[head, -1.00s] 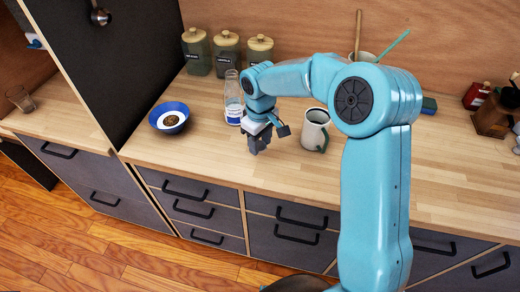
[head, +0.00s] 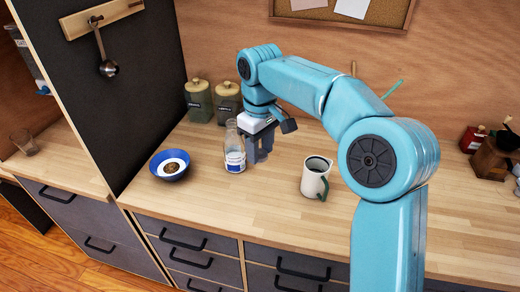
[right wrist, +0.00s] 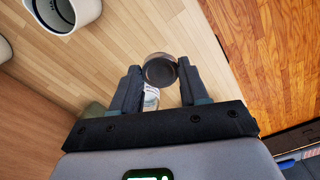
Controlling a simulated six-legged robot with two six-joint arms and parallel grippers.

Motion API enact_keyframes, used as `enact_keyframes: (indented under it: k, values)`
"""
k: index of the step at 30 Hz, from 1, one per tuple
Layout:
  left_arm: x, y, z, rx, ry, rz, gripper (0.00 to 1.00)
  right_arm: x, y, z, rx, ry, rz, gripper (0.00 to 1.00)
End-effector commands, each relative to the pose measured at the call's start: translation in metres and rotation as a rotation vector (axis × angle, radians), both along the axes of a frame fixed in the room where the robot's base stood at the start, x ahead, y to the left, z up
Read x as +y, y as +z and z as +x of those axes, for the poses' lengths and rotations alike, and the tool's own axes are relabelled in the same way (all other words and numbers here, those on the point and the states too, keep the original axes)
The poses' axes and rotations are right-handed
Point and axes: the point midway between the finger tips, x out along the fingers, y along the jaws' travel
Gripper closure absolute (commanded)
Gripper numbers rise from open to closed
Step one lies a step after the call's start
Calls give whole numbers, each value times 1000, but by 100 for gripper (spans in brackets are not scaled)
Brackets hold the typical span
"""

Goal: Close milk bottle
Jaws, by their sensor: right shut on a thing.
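The milk bottle (head: 235,160) stands upright on the counter in the head view, clear with a white and blue label. I cannot tell whether its top is capped. My right gripper (head: 258,158) is just right of the bottle, pointing down; whether they touch is unclear. In the right wrist view, my right gripper (right wrist: 158,76) is shut on a dark round lid-like thing (right wrist: 159,71) between its fingertips. Part of the bottle's label (right wrist: 151,95) shows between the fingers, below that thing. My left gripper is not in view.
A blue bowl (head: 159,175) with white and brown contents is left of the bottle. A white mug (head: 313,178) with a green handle stands to the right. Canisters (head: 199,101) line the back wall. The counter front (head: 260,205) is clear.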

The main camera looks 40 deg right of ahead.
Motion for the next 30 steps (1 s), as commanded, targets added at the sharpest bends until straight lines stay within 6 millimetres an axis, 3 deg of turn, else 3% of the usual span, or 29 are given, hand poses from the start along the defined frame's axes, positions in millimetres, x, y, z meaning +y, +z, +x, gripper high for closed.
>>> enact_keyframes:
  k: [5,7,15,19,23,30]
  values:
    - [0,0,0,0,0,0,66,2,-3,0,1,-2,-1,84]
    - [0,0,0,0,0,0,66,9,-14,2,5,-15,-4,84]
    - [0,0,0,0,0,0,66,78,-112,-7,5,-150,-20,84]
    - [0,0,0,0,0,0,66,104,-146,-21,3,-203,-9,84]
    - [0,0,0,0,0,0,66,115,-160,-29,1,-231,-1,84]
    - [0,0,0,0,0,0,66,116,-161,-29,-1,-237,0,84]
